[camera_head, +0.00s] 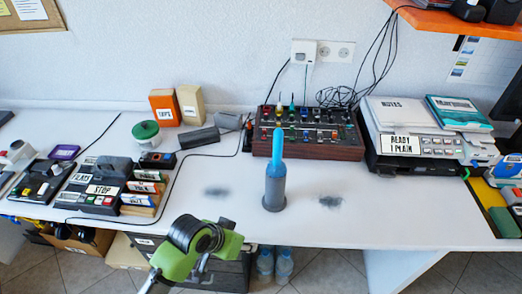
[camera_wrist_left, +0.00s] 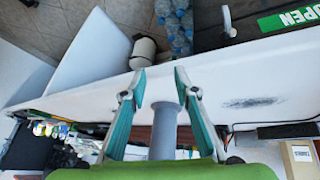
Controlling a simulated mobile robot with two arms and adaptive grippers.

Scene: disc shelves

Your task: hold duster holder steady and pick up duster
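The grey duster holder (camera_head: 273,193) stands upright on the white table near its front edge. The blue duster (camera_head: 279,150) stands in it, its rounded top pointing up. In the left wrist view the grey holder (camera_wrist_left: 163,135) shows between the two fingers of my left gripper (camera_wrist_left: 160,80), with its round base toward the table edge. The fingers are spread apart, with a gap on each side of the holder. In the head view my green left wrist (camera_head: 200,248) is in front of and left of the holder; its fingertips are hidden there. My right gripper is not in view.
Dark dust patches lie left (camera_head: 216,191) and right (camera_head: 330,202) of the holder. A mixer panel (camera_head: 306,150) stands behind it. Labelled boxes (camera_head: 105,190) fill the left side, and a printer (camera_head: 415,145) stands at the right. A black cable (camera_head: 178,170) crosses the table.

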